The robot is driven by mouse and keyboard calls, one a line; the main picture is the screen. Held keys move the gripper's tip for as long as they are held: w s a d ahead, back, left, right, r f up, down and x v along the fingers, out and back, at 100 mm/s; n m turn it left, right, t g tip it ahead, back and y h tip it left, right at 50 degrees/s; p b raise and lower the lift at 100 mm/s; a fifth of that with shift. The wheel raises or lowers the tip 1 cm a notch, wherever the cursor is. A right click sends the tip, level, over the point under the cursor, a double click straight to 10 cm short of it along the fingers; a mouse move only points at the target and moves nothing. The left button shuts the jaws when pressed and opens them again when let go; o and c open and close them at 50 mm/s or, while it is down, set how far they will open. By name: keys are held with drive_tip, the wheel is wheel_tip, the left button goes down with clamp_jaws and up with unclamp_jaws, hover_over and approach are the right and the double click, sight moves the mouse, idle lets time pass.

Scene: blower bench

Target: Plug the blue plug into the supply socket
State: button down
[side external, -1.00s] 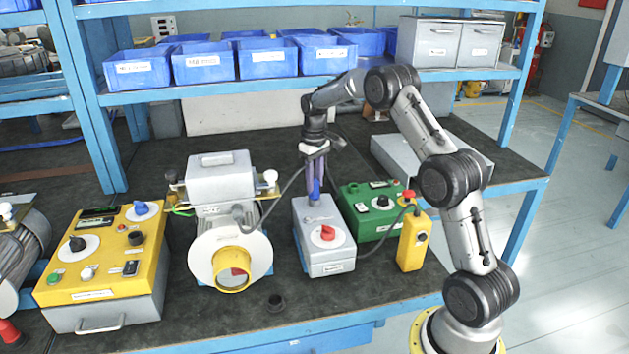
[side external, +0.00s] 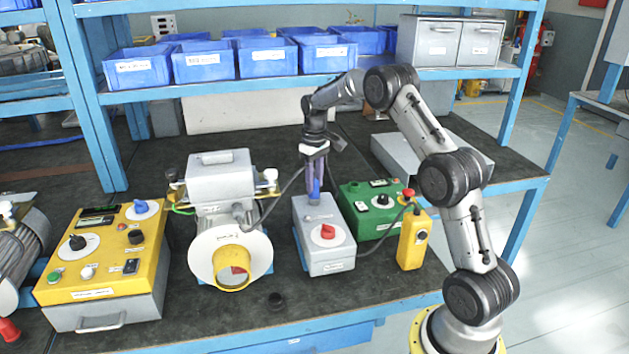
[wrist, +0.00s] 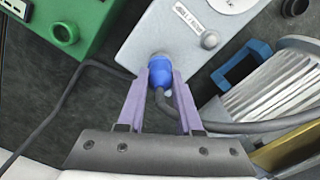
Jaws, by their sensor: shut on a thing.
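The blue plug (side external: 315,189) is at the rear top of the grey box (side external: 325,258) with the red knob. It also shows in the wrist view (wrist: 173,73), its front against the grey box's edge (wrist: 165,27). My gripper (side external: 314,187) points down over the box, its purple fingers shut on the plug; it shows in the wrist view (wrist: 172,78). A dark cable runs back from the plug between the fingers. The plug hides the face in front of it, so I cannot tell whether it sits in the supply socket.
A green box (side external: 370,210) stands right of the grey box, with a yellow pendant control (side external: 413,242) in front. The blower (side external: 222,195) is to the left, then a yellow control box (side external: 108,265).

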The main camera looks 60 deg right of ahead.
drive_tip(key=c, duration=0.5)
unclamp_jaws()
wheel_tip(320, 180, up, 14)
drive_tip(key=shift+f, duration=0.1)
